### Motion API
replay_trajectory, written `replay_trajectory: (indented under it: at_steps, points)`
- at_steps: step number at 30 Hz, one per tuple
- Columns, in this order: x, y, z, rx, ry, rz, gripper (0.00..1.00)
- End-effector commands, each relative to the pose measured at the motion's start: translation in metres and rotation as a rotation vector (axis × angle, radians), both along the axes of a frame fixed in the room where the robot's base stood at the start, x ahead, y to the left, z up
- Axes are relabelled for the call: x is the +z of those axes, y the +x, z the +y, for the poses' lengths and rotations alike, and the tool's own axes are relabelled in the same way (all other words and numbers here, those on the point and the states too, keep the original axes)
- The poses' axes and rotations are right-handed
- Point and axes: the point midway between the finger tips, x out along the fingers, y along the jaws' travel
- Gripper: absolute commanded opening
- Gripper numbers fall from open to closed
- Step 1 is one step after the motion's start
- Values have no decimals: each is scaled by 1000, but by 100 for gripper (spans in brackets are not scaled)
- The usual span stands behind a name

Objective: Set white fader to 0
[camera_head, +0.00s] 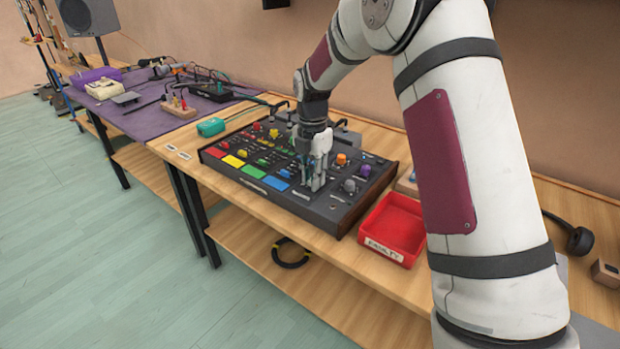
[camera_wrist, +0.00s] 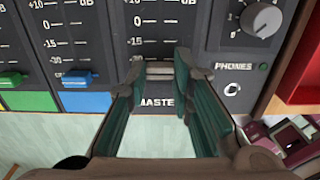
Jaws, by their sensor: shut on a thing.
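The mixer (camera_head: 340,212) is a dark console with wooden ends on the bench. In the wrist view, the white fader (camera_wrist: 159,70) is a pale cap in the column marked "MASTE…", with the rest of the word covered. It sits low on its scale, below the -15 mark, while the 0 mark is further up. My gripper (camera_head: 315,186) points down at the mixer, and its fingertips (camera_wrist: 160,72) are closed on both sides of the cap. In the head view my fingers hide the fader.
A green fader (camera_wrist: 10,80) and a blue fader (camera_wrist: 77,78) sit to the left. A grey phones knob (camera_wrist: 262,18) is at upper right. A red tray (camera_head: 393,228) stands close to the mixer's right. Headphones (camera_head: 578,238) lie further right.

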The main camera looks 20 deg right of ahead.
Motion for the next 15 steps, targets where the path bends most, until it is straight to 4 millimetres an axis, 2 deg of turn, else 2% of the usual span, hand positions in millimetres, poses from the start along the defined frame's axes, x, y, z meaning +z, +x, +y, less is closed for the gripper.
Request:
replay_trajectory:
  at_steps: [3, 6, 15]
  points:
    - [-1, 14, -20, -7, 1, -4, 0]
    - [0, 23, -31, -5, 1, -4, 0]
    - [1, 26, -35, -1, -1, -4, 0]
